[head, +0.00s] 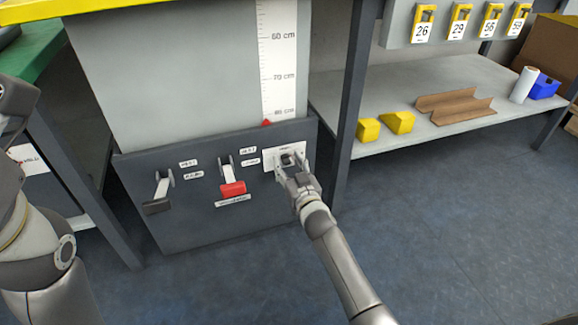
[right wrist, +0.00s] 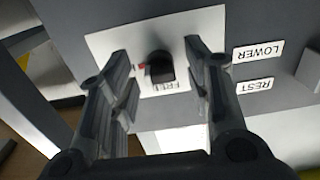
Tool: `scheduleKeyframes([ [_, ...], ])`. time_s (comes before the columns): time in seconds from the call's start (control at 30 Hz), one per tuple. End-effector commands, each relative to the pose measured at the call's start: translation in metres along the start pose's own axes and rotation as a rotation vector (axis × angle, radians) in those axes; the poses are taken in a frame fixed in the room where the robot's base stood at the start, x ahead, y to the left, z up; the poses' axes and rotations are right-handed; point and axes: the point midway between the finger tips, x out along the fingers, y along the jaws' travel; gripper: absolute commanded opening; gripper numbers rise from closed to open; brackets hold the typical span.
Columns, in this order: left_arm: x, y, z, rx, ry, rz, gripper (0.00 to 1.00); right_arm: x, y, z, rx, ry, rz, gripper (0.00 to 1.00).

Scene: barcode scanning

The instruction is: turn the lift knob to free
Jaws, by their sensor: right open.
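The lift knob (right wrist: 160,66) is a small black knob on a white plate (right wrist: 205,22) in the right wrist view. A small red mark shows at its left side, and a partly covered label beginning "FRE" lies just below it. In the head view the plate (head: 269,162) is at the right of the dark panel, and my gripper covers most of the knob. My right gripper (right wrist: 157,65) is open, with one finger on each side of the knob and gaps visible between. It also shows in the head view (head: 288,160). My left gripper is not in view.
Left of the plate are a red-handled lever (head: 232,188) and a dark-handled lever (head: 158,205). A table leg (head: 352,100) stands close right of the panel. A shelf (head: 450,75) at right holds yellow blocks. The floor in front is clear.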

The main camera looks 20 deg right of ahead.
Motion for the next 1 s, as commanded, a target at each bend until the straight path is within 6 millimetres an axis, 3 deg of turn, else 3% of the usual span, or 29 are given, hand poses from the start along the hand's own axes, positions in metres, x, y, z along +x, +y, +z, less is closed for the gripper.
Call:
scheduleKeyframes([
  [0.07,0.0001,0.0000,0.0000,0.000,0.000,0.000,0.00,-0.0002,0.0000,0.0001,0.000,0.000,0.000,0.44],
  [0.4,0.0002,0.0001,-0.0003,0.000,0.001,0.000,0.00,-0.0004,0.0000,0.0002,0.000,0.000,0.000,0.00],
  [0.77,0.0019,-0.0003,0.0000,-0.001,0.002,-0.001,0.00,-0.0005,-0.0002,-0.0002,-0.057,0.000,0.000,0.00],
  [1.0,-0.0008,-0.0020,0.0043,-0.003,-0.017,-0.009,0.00,-0.0006,-0.0002,-0.0003,-0.217,-0.001,0.000,0.00],
])
